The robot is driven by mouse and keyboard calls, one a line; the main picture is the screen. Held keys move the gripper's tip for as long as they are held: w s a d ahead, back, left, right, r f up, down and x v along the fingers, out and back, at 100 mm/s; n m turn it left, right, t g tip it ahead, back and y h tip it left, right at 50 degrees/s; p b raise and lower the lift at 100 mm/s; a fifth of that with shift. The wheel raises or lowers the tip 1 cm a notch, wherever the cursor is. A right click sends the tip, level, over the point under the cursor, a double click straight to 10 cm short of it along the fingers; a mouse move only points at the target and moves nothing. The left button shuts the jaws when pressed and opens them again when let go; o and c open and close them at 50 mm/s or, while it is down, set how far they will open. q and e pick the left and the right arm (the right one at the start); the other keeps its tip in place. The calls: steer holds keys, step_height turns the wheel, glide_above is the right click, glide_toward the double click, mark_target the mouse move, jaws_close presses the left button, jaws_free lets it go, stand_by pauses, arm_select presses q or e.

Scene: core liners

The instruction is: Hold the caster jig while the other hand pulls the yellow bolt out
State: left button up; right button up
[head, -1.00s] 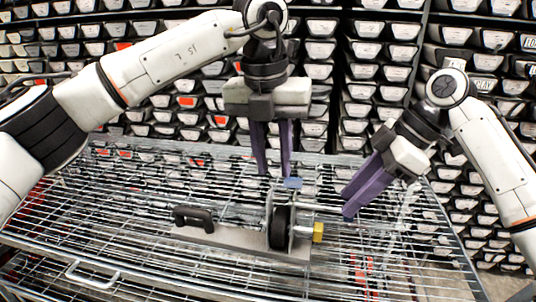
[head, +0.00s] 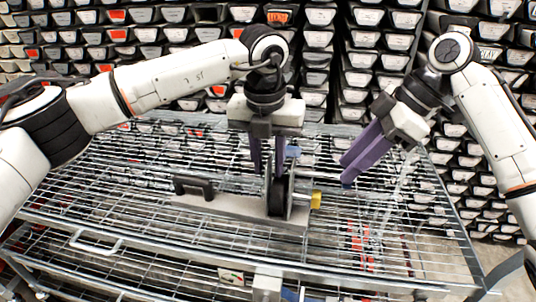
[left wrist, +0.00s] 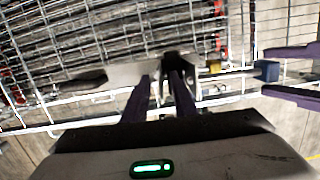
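The caster jig is a flat grey plate (head: 235,212) with a black handle at its left end. Its dark caster wheel (head: 277,197) stands upright at its right end, with the yellow bolt (head: 316,200) sticking out to the right. My left gripper (head: 268,172) points down at the wheel's upright bracket. In the left wrist view its purple fingers (left wrist: 163,80) are apart, and whether they touch the jig is unclear. My right gripper (head: 350,174) hangs to the right of and above the bolt.
The jig rests on a wire-mesh cart shelf (head: 120,195) with a raised back rail. Racks of core boxes (head: 330,75) stand close behind. The mesh right of the bolt is clear.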

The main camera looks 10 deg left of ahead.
arm_select(q)
jaws_close()
stand_by(2.3)
